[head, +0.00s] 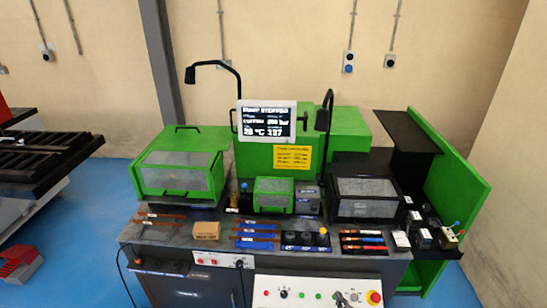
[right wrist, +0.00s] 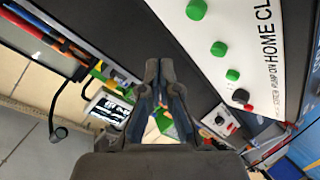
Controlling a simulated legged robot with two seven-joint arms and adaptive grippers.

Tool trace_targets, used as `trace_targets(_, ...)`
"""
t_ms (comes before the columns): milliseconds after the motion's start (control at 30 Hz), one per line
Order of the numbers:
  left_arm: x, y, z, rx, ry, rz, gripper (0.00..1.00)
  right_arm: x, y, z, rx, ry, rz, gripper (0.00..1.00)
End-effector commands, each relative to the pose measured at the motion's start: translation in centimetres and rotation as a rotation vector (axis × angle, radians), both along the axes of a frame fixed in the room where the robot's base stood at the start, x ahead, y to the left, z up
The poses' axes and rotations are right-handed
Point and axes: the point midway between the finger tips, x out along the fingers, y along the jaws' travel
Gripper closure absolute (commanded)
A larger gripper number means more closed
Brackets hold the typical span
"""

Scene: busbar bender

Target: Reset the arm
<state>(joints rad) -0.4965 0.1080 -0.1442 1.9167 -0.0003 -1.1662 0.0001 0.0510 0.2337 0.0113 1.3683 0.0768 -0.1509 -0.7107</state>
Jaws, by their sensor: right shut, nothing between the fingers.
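My right gripper (right wrist: 159,68) shows in the right wrist view, with its two dark fingers brought together and nothing held between them. It is in the open space in front of the bender's bench, and the white control panel (right wrist: 262,50) with green buttons is to the right of the fingers. In the head view the same control panel (head: 300,290) is at the bottom edge. I cannot clearly make out my right gripper there. My left gripper is in neither view. The busbar bender (head: 250,150) stands with its green housing behind the bench.
The bench holds a cardboard box (head: 206,230), blue bars (head: 257,235), copper-coloured bars (head: 362,240) and a clear-lidded case (head: 366,198). A display (head: 266,121) and two black lamps rise above it. A dark machine (head: 40,155) stands left; blue floor (head: 105,190) lies open between.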

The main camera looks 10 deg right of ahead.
Motion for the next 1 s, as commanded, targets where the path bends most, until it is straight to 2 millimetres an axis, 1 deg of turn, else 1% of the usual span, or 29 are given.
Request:
trace_targets(67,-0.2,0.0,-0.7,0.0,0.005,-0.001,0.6,-0.9,0.4,-1.6,0.02,0.035,-0.004,1.0)
trace_targets(133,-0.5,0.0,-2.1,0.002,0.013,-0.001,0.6,-2.5,1.0,-4.2,0.056,0.092,-0.013,1.0)
trace_targets(167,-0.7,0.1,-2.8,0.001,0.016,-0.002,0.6,-3.5,1.4,-5.7,0.077,0.127,-0.019,1.0)
trace_targets(200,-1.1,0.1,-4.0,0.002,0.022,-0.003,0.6,-5.2,2.0,-7.9,0.11,0.18,-0.031,1.0)
trace_targets(267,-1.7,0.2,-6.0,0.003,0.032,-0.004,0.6,-8.2,3.1,-11.6,0.166,0.271,-0.053,1.0)
trace_targets(300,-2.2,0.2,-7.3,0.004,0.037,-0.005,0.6,-10.4,3.9,-14.0,0.203,0.334,-0.073,1.0)
trace_targets(367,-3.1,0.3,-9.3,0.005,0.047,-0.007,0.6,-14.1,5.0,-17.4,0.256,0.429,-0.106,1.0)
trace_targets(400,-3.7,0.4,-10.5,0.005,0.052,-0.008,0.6,-16.7,5.8,-19.5,0.289,0.492,-0.131,1.0)
trace_targets(467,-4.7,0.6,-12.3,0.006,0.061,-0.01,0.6,-20.7,6.9,-22.4,0.334,0.585,-0.172,1.0)
trace_targets(500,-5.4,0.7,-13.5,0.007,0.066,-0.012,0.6,-23.5,7.6,-24.2,0.362,0.647,-0.202,1.0)
trace_targets(567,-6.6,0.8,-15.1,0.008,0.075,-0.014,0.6,-27.8,8.8,-26.5,0.4,0.737,-0.247,1.0)
trace_targets(600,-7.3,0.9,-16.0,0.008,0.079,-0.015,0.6,-30.6,9.5,-27.9,0.421,0.794,-0.28,1.0)
trace_targets(667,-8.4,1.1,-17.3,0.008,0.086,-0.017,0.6,-34.5,10.4,-29.4,0.447,0.87,-0.326,1.0)
trace_targets(700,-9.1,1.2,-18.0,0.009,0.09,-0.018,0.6,-36.9,11.0,-30.3,0.462,0.914,-0.354,1.0)
trace_targets(800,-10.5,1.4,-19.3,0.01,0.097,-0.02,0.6,-41.6,12.0,-31.6,0.485,1.001,-0.415,1.0)
trace_targets(900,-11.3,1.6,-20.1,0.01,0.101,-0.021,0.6,-44.5,12.6,-32.3,0.497,1.052,-0.453,1.0)
trace_targets(1000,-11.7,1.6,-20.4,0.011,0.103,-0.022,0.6,-45.7,12.9,-32.5,0.501,1.073,-0.471,1.0)
